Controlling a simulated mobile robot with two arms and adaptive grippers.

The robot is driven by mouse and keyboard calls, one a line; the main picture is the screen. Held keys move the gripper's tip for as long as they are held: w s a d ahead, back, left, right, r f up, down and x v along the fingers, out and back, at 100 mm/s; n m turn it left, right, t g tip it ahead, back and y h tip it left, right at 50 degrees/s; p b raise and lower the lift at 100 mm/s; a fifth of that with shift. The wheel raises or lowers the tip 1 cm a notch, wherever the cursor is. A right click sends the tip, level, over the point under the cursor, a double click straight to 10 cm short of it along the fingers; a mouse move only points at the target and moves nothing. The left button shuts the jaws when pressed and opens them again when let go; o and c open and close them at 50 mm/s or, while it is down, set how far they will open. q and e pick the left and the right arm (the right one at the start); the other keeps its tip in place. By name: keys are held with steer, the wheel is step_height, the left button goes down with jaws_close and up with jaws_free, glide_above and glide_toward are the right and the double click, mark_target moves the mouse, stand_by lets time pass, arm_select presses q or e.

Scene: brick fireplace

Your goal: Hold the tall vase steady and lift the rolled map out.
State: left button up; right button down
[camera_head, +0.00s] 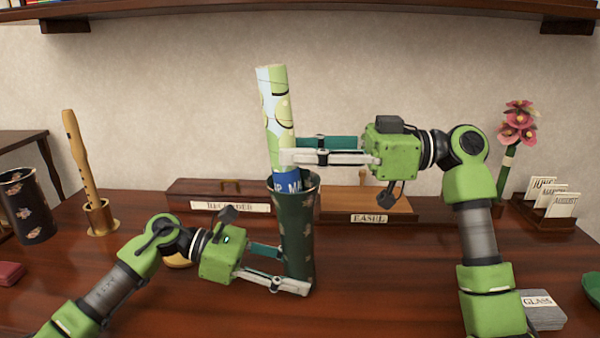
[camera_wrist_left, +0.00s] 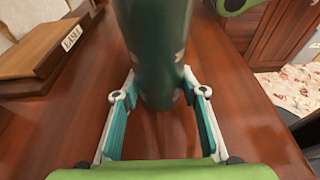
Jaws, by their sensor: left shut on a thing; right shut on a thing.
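The tall dark green vase (camera_head: 297,232) stands upright on the table in the middle of the head view. The rolled map (camera_head: 273,100), pale with green and blue print, stands up out of the vase mouth, its lower end hidden inside. My left gripper (camera_head: 292,270) is shut on the vase low on its body; in the left wrist view the vase (camera_wrist_left: 155,50) stands between the fingers (camera_wrist_left: 158,98). My right gripper (camera_head: 290,150) is shut on the map just above the vase rim.
Behind the vase lie a wooden box with a label (camera_head: 215,195) and one labelled EASEL (camera_head: 365,207). A recorder on a stand (camera_head: 80,165) and a dark cup (camera_head: 27,205) are at left. Flowers (camera_head: 517,125), a calendar card rack (camera_head: 548,203) and a GLASS stack (camera_head: 543,312) are at right.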

arm_select(q)
steer(key=shift+c, duration=0.2)
steer(key=o, duration=0.9)
arm_select(e)
step_height(320, 180, up, 6)
arm_select(q)
steer(key=shift+o, duration=0.2)
steer(key=shift+a, duration=0.1)
arm_select(e)
steer(key=shift+r, duration=0.1)
